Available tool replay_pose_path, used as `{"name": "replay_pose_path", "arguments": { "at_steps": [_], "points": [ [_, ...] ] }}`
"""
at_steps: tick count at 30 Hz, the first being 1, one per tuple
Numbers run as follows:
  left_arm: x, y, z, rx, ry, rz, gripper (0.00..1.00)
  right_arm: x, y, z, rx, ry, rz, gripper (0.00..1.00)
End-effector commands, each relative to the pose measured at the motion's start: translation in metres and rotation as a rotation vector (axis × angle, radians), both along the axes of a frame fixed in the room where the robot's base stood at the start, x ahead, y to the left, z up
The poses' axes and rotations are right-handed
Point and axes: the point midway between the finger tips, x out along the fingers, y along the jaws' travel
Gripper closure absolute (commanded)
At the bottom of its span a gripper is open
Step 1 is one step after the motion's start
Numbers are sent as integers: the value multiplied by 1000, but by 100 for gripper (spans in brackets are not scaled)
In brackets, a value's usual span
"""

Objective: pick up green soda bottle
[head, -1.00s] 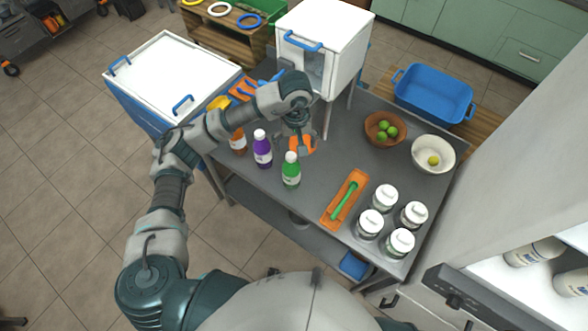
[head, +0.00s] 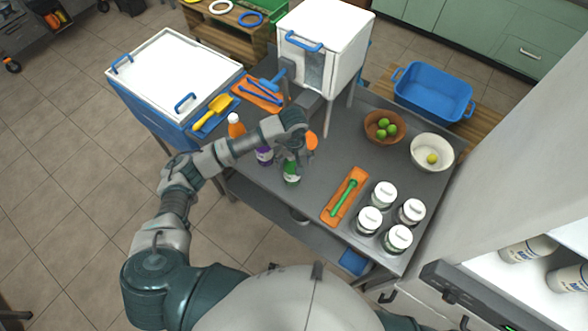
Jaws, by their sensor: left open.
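The green soda bottle (head: 291,174) stands upright on the grey table, near its front edge. My left gripper (head: 298,158) is right over the bottle and hides its cap and upper part. One orange finger pad shows to the right of the bottle's top. The gripper is open; I cannot tell whether it touches the bottle. My right gripper is not in view.
A purple bottle (head: 264,156), partly behind my arm, and an orange bottle (head: 236,126) stand to the left. An orange tray (head: 335,213) with a green tool and several white-lidded jars (head: 384,193) are to the right. A white press box (head: 325,50) stands behind.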

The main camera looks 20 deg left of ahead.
Motion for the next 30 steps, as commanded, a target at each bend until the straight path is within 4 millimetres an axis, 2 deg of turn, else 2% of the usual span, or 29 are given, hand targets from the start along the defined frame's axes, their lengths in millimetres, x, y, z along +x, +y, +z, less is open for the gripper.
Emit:
{"name": "replay_pose_path", "arguments": {
  "at_steps": [2,8,13,18,23,30],
  "points": [
    [0,0,0,0,0,0,8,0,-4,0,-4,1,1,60],
    [0,1,0,-2,0,0,58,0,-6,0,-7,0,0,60],
    [0,0,0,1,1,0,100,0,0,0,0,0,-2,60],
    [0,0,0,1,0,0,100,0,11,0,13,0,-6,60],
    [0,0,1,0,1,0,100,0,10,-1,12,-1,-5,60],
    [1,0,21,-1,-4,-2,100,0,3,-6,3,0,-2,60]
  ]
}}
